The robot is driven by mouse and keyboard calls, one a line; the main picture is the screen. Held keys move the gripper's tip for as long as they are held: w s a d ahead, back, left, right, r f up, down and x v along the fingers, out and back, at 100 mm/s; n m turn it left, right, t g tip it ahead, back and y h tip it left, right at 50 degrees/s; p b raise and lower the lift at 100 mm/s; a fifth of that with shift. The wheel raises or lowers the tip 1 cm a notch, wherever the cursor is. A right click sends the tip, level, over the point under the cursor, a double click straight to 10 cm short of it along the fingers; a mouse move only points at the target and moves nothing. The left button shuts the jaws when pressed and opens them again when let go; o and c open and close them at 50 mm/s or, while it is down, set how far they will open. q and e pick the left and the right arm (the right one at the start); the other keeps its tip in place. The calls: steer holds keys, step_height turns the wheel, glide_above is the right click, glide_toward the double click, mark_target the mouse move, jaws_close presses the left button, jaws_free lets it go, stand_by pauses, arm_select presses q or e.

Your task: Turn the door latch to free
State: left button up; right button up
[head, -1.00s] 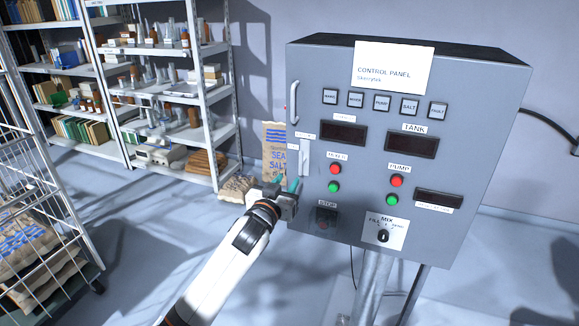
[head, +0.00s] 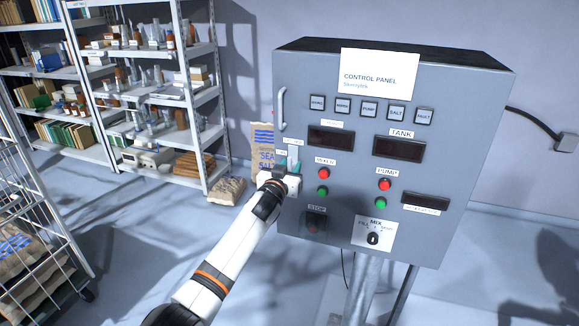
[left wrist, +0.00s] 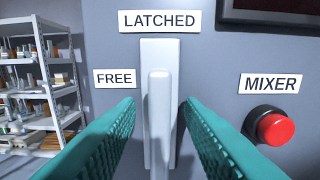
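The door latch is a white handle (left wrist: 160,125) on a white backplate (left wrist: 160,52), on the left side of the grey control panel (head: 455,110). The handle stands upright, in line with the LATCHED label (left wrist: 159,21) above it; the FREE label (left wrist: 115,79) is to its left. My left gripper (head: 286,168) is at the latch in the head view, partly covering it. In the left wrist view its green fingers (left wrist: 159,103) are open, one on each side of the handle, with a small gap on both sides. My right gripper is not in view.
A red mixer button (left wrist: 275,127) sits right of the latch, with a green button (head: 322,191) below it. A door pull (head: 282,109) is above the latch. Shelves (head: 150,100) stand behind at left, and a wire cart (head: 40,230) is at the left edge.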

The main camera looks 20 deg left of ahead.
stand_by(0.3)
arm_select(q)
steer(key=shift+w, duration=0.1)
jaws_close()
steer(key=m, duration=0.3)
steer(key=shift+b, duration=0.4)
steer(key=m, duration=0.3)
steer(key=shift+d+m, duration=0.15)
steer(key=shift+m, duration=0.15)
steer(key=m, duration=0.3)
steer(key=m+b, duration=0.1)
steer(key=m, duration=0.2)
steer(key=shift+d+f, duration=0.2)
steer(key=shift+f+m, duration=0.2)
steer(key=shift+m, duration=2.5)
